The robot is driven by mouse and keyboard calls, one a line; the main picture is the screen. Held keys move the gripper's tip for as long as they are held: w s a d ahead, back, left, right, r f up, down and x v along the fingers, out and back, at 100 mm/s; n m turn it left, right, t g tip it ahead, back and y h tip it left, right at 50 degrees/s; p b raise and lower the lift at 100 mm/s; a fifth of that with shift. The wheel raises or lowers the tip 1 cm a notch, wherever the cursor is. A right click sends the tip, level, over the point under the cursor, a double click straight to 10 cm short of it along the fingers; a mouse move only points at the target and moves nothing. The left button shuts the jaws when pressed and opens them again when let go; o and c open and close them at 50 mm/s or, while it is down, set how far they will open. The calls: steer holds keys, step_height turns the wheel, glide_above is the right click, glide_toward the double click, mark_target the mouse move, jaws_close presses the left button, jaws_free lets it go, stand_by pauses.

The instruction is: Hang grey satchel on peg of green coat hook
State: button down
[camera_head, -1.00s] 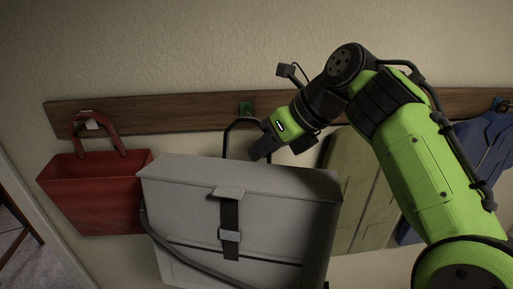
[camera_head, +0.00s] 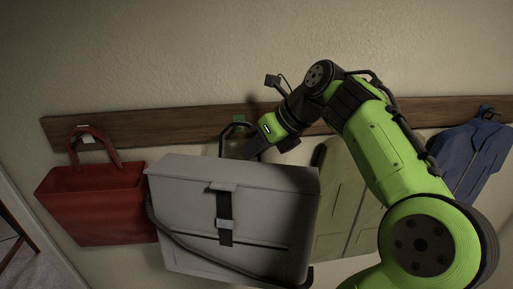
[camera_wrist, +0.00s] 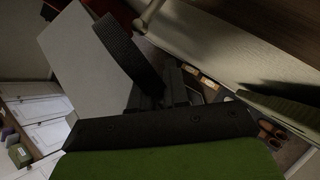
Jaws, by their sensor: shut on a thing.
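The grey satchel (camera_head: 190,205) hangs upright from my gripper (camera_head: 251,152) in the head view, in front of the wall. My gripper is shut on the satchel's dark top handle (camera_head: 222,140), at its right side. The green coat hook (camera_head: 238,120) is on the wooden rail, just behind the top of the handle loop. Its peg is hard to make out, and I cannot tell whether the handle touches it. In the wrist view, the satchel (camera_wrist: 80,50) is a pale panel and the handle (camera_wrist: 125,50) a dark band running to the jaws.
A wooden rail (camera_head: 170,124) runs across the wall. A red bag (camera_head: 95,205) hangs left of the satchel, close to it. An olive garment (camera_head: 335,205) hangs to the right, partly behind my arm. A blue garment (camera_head: 475,155) hangs at the far right.

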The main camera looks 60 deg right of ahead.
steer(key=shift+w+d+f+p, duration=0.35)
steer(key=shift+w+d+p, duration=0.15)
steer(key=shift+w+d, duration=0.4)
steer(key=shift+w+d+f+p, duration=0.3)
steer(key=shift+w+d+p, duration=0.2)
steer(key=shift+w+d, duration=0.35)
steer(key=shift+s+d, duration=0.1)
steer(key=shift+s, duration=0.05)
steer(key=c, duration=1)
jaws_free()
steer(key=shift+c, duration=0.2)
steer(key=shift+f, duration=0.1)
steer(key=p+v, duration=0.2)
steer(key=v, duration=1.4)
